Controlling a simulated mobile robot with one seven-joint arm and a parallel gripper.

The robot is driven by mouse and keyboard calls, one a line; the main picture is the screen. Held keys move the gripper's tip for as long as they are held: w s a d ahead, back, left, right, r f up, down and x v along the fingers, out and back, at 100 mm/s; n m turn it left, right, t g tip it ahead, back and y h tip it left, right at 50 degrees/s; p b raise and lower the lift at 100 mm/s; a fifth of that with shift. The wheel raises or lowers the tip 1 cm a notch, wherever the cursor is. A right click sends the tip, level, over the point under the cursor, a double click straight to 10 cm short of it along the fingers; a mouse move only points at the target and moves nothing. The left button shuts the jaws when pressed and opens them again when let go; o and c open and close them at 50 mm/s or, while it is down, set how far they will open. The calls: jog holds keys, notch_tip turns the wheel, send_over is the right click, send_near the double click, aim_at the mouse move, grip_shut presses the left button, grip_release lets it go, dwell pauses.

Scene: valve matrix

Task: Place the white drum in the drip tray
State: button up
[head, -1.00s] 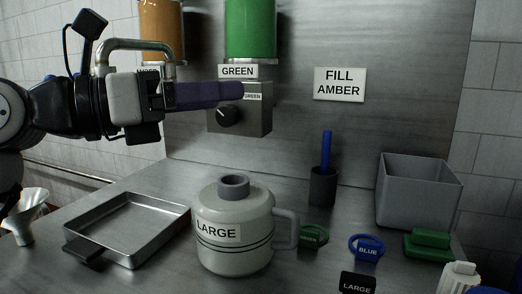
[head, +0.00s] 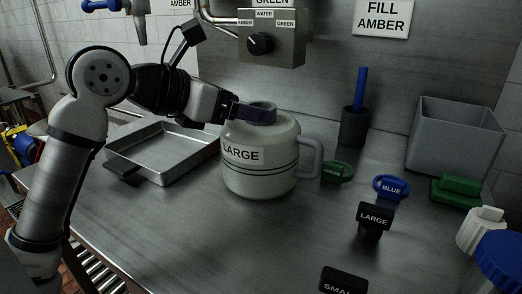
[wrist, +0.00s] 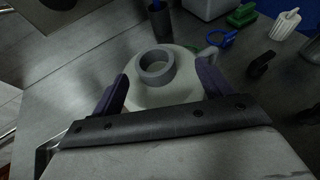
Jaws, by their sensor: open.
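The white drum (head: 260,160) stands upright on the steel counter, with a LARGE label, a grey ring neck on top and a grey side handle. The drip tray (head: 165,155), a shallow empty metal pan with a black front handle, lies just left of the drum. My gripper (head: 255,113) is at the drum's top in the head view. In the wrist view my gripper (wrist: 160,95) is open, its two purple fingers on either side of the drum's top (wrist: 165,92) and grey neck. Whether the fingers touch the drum cannot be told.
A green tag (head: 337,172) and a blue tag (head: 391,187) lie right of the drum. A black LARGE tag (head: 374,218) stands nearer. A dark cup (head: 354,127) with a blue stick and a grey bin (head: 456,136) stand behind. The selector box (head: 272,38) hangs above.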

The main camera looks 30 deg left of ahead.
aim_at(261, 106)
jog(key=x, duration=0.5)
jog(key=shift+w+a+r+p, duration=0.15)
jog(key=shift+w+a+p, duration=0.1)
jog(key=shift+w+p, duration=0.1)
grip_shut()
jog(key=shift+r, duration=0.15)
